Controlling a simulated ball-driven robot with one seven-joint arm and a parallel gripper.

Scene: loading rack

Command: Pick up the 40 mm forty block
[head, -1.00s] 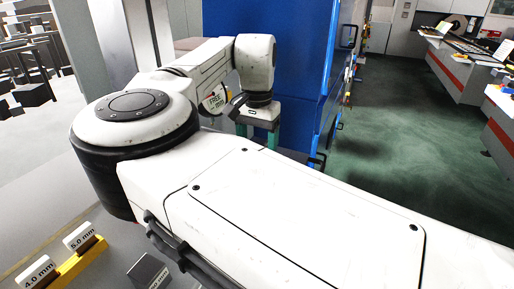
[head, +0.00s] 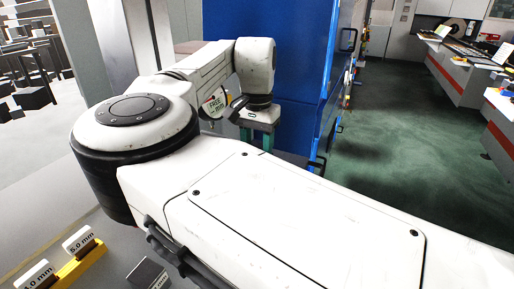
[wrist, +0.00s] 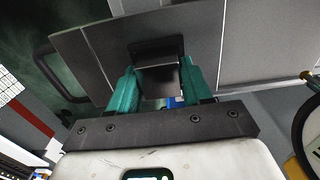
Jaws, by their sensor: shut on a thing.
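My gripper (wrist: 159,74) shows in the wrist view with its two teal fingers on either side of a dark block (wrist: 158,79), shut on it. The block's face is dark grey and I can read no label on it. A dark part shows just above the block; I cannot tell if it belongs to it. In the head view my gripper (head: 256,137) hangs fingers down in front of the blue cabinet, far along my arm. The held block cannot be made out there.
A blue cabinet (head: 265,60) stands behind my gripper. A dark block (head: 148,273) with a partly cut-off label lies at the bottom left, near yellow holders with a "5.0 mm" card (head: 79,240). Green floor (head: 400,140) is open at the right, before workbenches.

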